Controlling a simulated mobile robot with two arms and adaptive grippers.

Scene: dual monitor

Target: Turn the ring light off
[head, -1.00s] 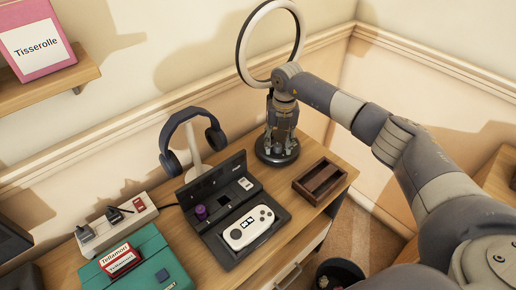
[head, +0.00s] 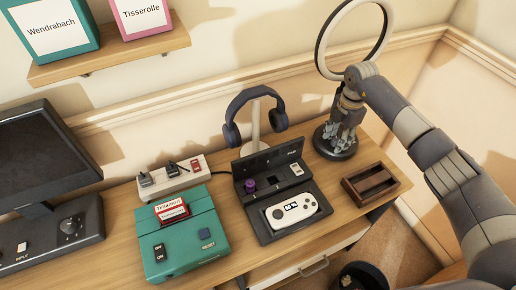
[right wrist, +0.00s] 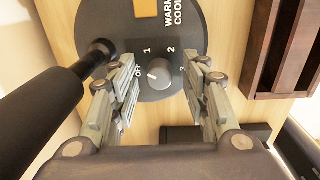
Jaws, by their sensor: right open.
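The ring light (head: 320,58) stands at the back right of the desk, and its round dark base (head: 328,150) is under my right gripper (head: 342,138). In the right wrist view the base (right wrist: 190,25) carries a grey round knob (right wrist: 160,73) with marks OFF, 1, 2 and 3 around it. The knob's pale mark seems to face left, towards OFF, but it is too small to be sure. My right gripper (right wrist: 161,80) is open, with one finger on each side of the knob and gaps between. The left gripper is not in view.
The ring light's dark pole (right wrist: 60,95) runs close to the left finger. A brown wooden tray (head: 372,182) lies to the right. A handheld console in its case (head: 270,228), headphones on a stand (head: 238,105) and a power strip (head: 200,177) are to the left.

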